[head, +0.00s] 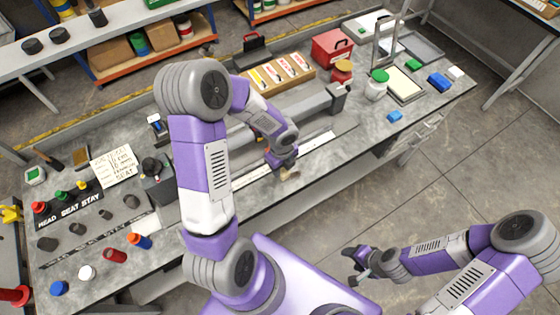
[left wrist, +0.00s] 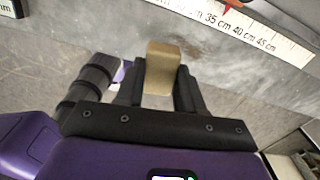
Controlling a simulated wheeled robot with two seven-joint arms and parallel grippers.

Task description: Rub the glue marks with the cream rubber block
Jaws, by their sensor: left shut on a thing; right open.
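My left gripper (head: 283,160) is low over the front part of the grey bench, beside the long white ruler. In the left wrist view its fingers (left wrist: 161,95) are shut on the cream rubber block (left wrist: 162,70), which sticks out beyond the fingertips. A faint brownish smudge (left wrist: 194,45), perhaps a glue mark, shows on the bench just beyond the block's end. I cannot tell whether the block touches the surface. Other glue marks are not clear to see. My right gripper (head: 361,264) is open and empty, off the bench over the floor.
The ruler (left wrist: 240,30) lies along the bench behind the block. A long grey machine and a cardboard box (head: 275,76) stand farther back. Red bin (head: 332,47) and jars (head: 377,84) are to the right; a handwritten card (head: 115,165) and several coloured bottles are left.

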